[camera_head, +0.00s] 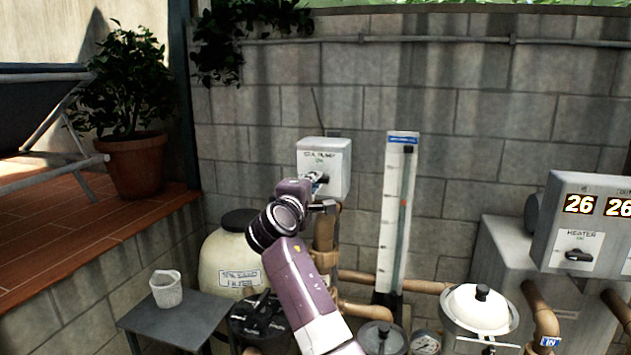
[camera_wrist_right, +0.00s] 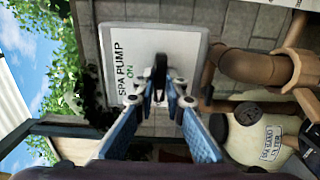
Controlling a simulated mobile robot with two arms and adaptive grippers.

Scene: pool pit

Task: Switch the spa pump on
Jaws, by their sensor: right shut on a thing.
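The spa pump switch box (camera_head: 336,158) is a pale box on the block wall, marked "SPA PUMP" and "ON". It also shows turned on its side in the right wrist view (camera_wrist_right: 185,45). Its black knob (camera_wrist_right: 158,72) stands out from the face below the lettering. My right gripper (camera_head: 318,181) reaches up to the box front. In the wrist view its blue-padded fingers (camera_wrist_right: 159,97) are shut on the knob, one on each side. The gripper partly hides the knob in the head view. My left gripper is not in view.
A sand filter tank (camera_head: 222,262) and brown pipes (camera_head: 324,235) stand close below the box. A tall flow gauge (camera_head: 394,215) is to the right. A heater panel (camera_head: 575,220) reading 26 is at far right. A grey table (camera_head: 190,318) holds a white basket (camera_head: 166,290).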

